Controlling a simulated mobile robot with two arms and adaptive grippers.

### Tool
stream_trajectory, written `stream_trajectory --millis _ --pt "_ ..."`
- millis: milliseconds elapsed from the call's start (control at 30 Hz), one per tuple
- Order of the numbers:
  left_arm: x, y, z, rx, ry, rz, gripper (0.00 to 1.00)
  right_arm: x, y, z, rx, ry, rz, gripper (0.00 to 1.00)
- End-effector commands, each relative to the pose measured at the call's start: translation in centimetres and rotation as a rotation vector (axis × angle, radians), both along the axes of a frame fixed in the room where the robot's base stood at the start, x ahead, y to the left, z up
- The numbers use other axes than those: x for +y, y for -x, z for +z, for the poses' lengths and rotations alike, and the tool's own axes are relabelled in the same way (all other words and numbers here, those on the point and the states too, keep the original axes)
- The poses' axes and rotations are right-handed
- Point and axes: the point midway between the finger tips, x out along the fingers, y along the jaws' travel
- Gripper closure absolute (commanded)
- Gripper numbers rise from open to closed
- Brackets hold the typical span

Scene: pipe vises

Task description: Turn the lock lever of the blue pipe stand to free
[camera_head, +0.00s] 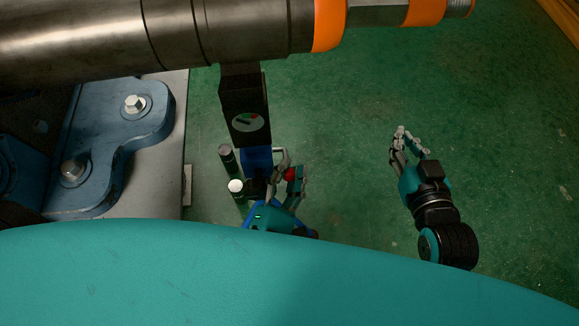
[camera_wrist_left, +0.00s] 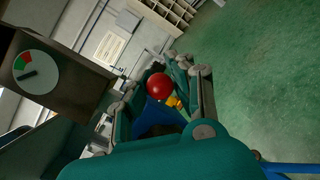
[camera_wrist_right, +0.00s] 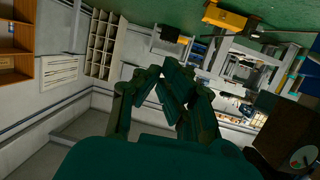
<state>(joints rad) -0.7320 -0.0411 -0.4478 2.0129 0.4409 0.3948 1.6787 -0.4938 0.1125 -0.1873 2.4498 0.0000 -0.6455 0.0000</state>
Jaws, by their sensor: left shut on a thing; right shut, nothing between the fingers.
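The blue pipe stand (camera_head: 257,160) shows in part below the large pipe in the head view. My left gripper (camera_head: 288,168) is at its right side, shut on the red ball knob (camera_head: 290,174) of the lock lever. In the left wrist view the red knob (camera_wrist_left: 159,86) sits between the fingers. The lever's arm is mostly hidden. A dark block bears a round dial (camera_head: 248,123) with red and green sectors and a black pointer; the dial (camera_wrist_left: 36,72) also shows in the left wrist view. My right gripper (camera_head: 410,143) is shut and empty, apart from the stand.
A thick metal pipe (camera_head: 230,30) with orange bands crosses the top of the head view. A blue bolted bracket (camera_head: 110,140) is at left. Two dark posts, one with a bright top (camera_head: 236,186), stand left of the left gripper. Green floor (camera_head: 350,110) is clear around the right gripper.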

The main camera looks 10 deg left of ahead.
Motion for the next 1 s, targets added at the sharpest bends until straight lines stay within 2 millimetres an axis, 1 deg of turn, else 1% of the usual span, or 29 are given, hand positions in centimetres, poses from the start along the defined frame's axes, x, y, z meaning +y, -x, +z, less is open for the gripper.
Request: stream_trajectory --millis 33,100,267,467,567,600,733,1000 --pt "0.1 -0.1 0.5 0.008 0.002 0.001 1.0 -0.3 0.6 -0.8 0.073 0.018 -0.005 1.0" --pt "0.1 -0.1 0.6 0.021 0.007 0.002 1.0 -0.9 1.6 -2.3 0.177 0.042 -0.012 1.0" --pt "0.1 -0.3 0.9 0.053 0.016 0.001 1.0 -2.2 4.7 -5.3 0.412 0.096 -0.029 1.0" --pt "0.2 -0.5 1.4 0.099 0.031 0.001 1.0 -4.0 9.7 -8.0 0.71 0.16 -0.049 1.0" --pt "0.3 -0.6 1.8 0.128 0.041 0.002 1.0 -4.8 12.1 -9.7 0.854 0.189 -0.059 1.0" --pt "0.3 -0.7 1.9 0.141 0.045 0.002 1.0 -5.0 12.8 -10.7 0.906 0.199 -0.061 1.0" --pt "0.3 -0.8 1.9 0.174 0.055 0.002 1.0 -5.2 13.5 -14.5 0.99 0.214 -0.061 1.0" --pt "0.4 -1.1 2.1 0.223 0.072 0.002 1.0 -5.2 14.0 -21.4 1.039 0.224 -0.054 1.0"
